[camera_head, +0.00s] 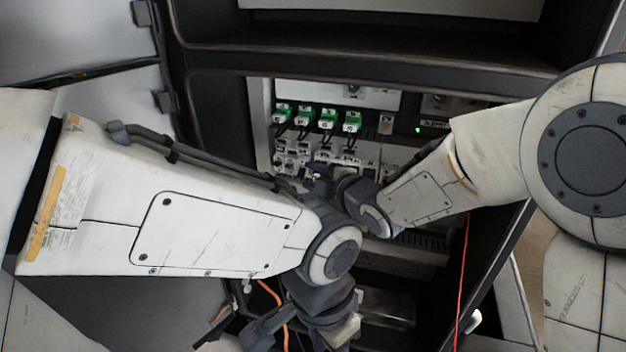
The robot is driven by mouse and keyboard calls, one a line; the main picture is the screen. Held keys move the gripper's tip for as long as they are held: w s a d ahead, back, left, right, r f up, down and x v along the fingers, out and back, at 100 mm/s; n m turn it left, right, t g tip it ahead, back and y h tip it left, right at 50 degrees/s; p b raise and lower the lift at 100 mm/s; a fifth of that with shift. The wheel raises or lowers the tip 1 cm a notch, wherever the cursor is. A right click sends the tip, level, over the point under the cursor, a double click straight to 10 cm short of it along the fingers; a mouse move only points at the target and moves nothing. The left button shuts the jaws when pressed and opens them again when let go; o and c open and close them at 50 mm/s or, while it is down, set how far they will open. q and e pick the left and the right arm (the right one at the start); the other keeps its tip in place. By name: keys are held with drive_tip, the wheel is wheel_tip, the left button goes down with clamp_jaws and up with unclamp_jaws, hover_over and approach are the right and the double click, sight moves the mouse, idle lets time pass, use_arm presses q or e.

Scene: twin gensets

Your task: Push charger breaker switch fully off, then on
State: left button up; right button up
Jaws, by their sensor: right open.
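A row of small white and grey breakers (289,162) sits inside the open cabinet, below several green connectors. I cannot tell which one is the charger breaker; part of the row is hidden behind my arms. My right gripper (318,172) is open and empty, small and dark in the picture, in front of the breaker row. I cannot tell whether it touches a switch. My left gripper (322,338) hangs low at the bottom edge, below the breakers and apart from them. Its fingertips are partly cut off, so its opening is unclear.
The green connectors (327,119) stand just above the breakers. A green light (418,129) glows to their right. The dark cabinet frame (360,62) borders the opening. An open door (85,50) is at left. A red wire (463,270) and an orange cable (271,293) hang lower down.

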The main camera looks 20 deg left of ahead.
drive_tip(key=shift+d, duration=0.1)
drive_tip(key=s+d+f+m+g+h, duration=0.2)
drive_tip(key=s+d+m, duration=0.3)
drive_tip(key=s, duration=0.5)
drive_tip(key=s+d+f+m+g+h+p, duration=0.1)
drive_tip(key=s+d+m+g+h, duration=0.3)
drive_tip(key=s+d, duration=0.4)
drive_tip(key=s+d+f+m+g+h, duration=0.2)
drive_tip(key=s+d+m, duration=0.5)
drive_tip(key=s, duration=0.5)
drive_tip(key=shift+f+g+h+p, duration=0.4)
drive_tip(key=shift+g+h, duration=0.3)
drive_tip(key=shift+g, duration=0.3)
